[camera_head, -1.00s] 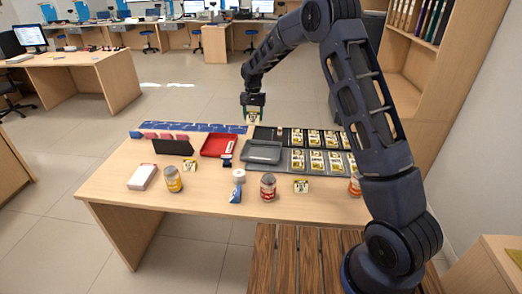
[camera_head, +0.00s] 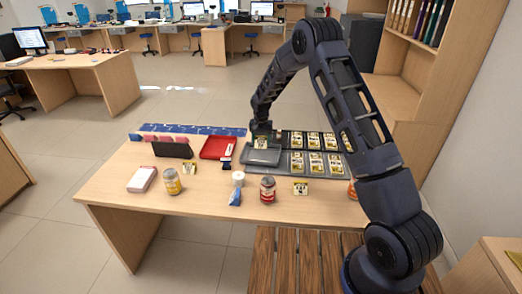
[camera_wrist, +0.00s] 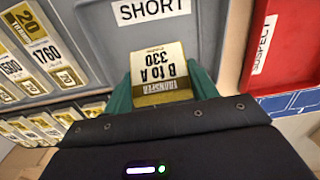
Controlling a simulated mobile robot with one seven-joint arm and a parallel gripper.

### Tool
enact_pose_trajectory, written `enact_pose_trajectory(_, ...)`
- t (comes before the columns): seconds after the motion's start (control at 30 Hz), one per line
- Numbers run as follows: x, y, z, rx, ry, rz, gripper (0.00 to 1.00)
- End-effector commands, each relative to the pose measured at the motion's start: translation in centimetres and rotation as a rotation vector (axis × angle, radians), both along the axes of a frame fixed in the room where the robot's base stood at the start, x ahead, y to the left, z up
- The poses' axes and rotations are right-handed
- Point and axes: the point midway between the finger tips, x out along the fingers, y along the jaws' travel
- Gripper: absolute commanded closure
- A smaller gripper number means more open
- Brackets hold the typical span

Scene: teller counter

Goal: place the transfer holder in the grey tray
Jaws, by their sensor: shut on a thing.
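The transfer holder (camera_wrist: 158,68) is a small yellow and white block. In the wrist view its label reads "TRANSFER B to A 330". My gripper (camera_wrist: 162,88) is shut on it, with a green finger on each side. In the head view my gripper (camera_head: 262,137) and the holder (camera_head: 261,144) are at the back part of the grey tray (camera_head: 261,157). In the wrist view the grey tray (camera_wrist: 100,45) has a "SHORT" label and lies behind and below the holder. I cannot tell whether the holder touches the tray floor.
A red tray (camera_head: 217,148), labelled "SUSPECT" in the wrist view, stands just left of the grey tray. Dark racks with several yellow holders (camera_head: 315,163) stand to the right.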

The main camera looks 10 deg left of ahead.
Motion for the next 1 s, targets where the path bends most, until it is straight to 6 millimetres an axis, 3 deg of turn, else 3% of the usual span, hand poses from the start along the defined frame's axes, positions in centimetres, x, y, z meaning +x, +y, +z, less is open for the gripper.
enact_pose_trajectory(0.27,0.0,0.0,-1.9,0.0,0.0,0.0,0.65)
enact_pose_trajectory(0.57,0.0,0.0,-5.5,0.0,0.001,0.0,0.65)
enact_pose_trajectory(0.97,0.0,0.0,-6.0,0.0,0.0,0.0,0.65)
enact_pose_trajectory(1.0,0.0,0.0,-6.0,0.0,0.0,0.0,0.36)
